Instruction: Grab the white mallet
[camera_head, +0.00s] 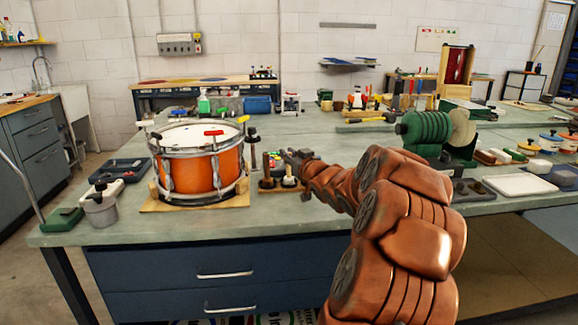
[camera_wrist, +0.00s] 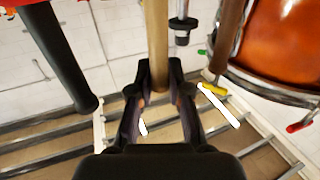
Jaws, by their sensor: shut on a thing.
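My gripper (camera_wrist: 159,68) is shut on a tan wooden handle (camera_wrist: 158,35) in the wrist view. I take it as the white mallet's handle; its head is not clear in that view. In the head view my gripper (camera_head: 288,156) is over a small wooden rack (camera_head: 267,188) to the right of the drum. A pale piece (camera_head: 288,181) shows right below the fingers, in line with them. Dark-handled tools stand beside it in the rack, and one dark handle (camera_wrist: 62,55) shows left of the fingers in the wrist view.
An orange drum (camera_head: 187,172) stands on a wooden board left of the rack, close to my gripper. A grey pot (camera_head: 101,208) and dark trays are at the left. A green machine (camera_head: 427,127) and a white tray (camera_head: 523,185) are at the right. The bench front is clear.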

